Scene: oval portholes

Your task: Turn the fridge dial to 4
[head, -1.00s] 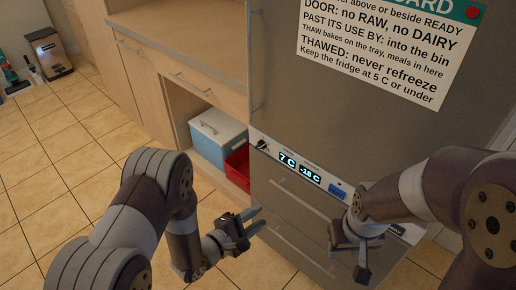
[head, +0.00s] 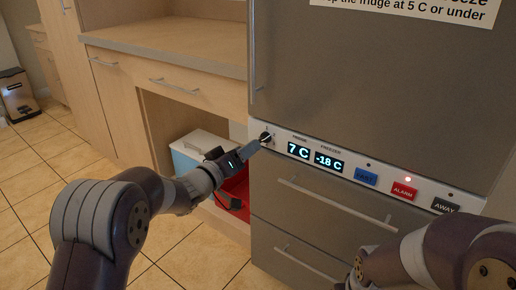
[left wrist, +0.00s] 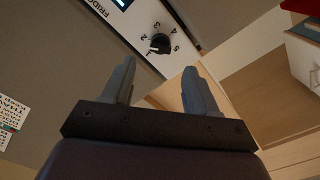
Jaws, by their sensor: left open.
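The fridge dial (head: 265,138) is a small black knob at the left end of the fridge's white control strip. In the left wrist view the dial (left wrist: 161,44) has numbers around it, and its white mark appears to point near the 1. The fridge display (head: 298,150) reads 7 C. My left gripper (head: 245,172) is open and empty, just left of the dial. In the left wrist view its fingertips (left wrist: 160,68) are spread, with the dial beyond them and apart from them. My right arm enters at lower right; its fingers are below the picture.
The freezer display (head: 328,162) reads -18 C. A blue button (head: 365,176), a red alarm button (head: 403,190) and an away button (head: 445,206) follow to the right. Drawer handles (head: 335,203) stick out below the strip. A red crate (head: 238,192) and cool box (head: 190,152) sit under the counter.

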